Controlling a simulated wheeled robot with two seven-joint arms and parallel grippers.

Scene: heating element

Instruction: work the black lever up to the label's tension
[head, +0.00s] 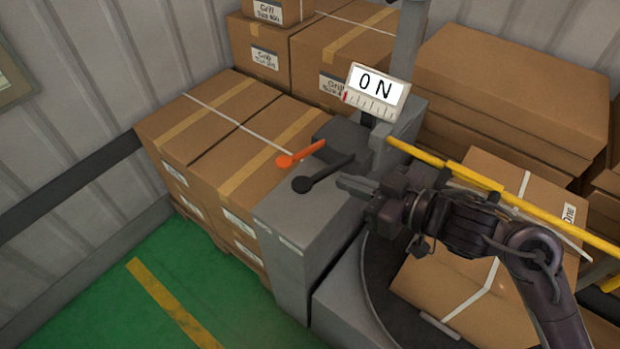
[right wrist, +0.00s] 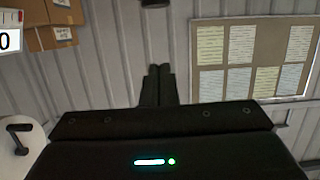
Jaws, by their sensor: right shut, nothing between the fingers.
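The black lever (head: 325,174) sticks out to the left from the grey machine housing (head: 290,225), with its round knob at the lower left end. An orange lever (head: 302,153) lies just behind it. A white sign (head: 377,92) above them reads "0 N" over a small scale; part of it shows in the right wrist view (right wrist: 8,40). My right gripper (head: 342,184) is shut and empty, just right of the black knob, apparently not holding the lever. Its closed fingers also show in the right wrist view (right wrist: 158,84). My left gripper is out of view.
Strapped cartons (head: 215,135) stand behind and left of the housing, more (head: 510,85) at the back right. A yellow bar (head: 500,190) crosses above my right arm. A small white label (head: 291,245) on the housing is unreadable. Green floor (head: 110,300) is clear at front left.

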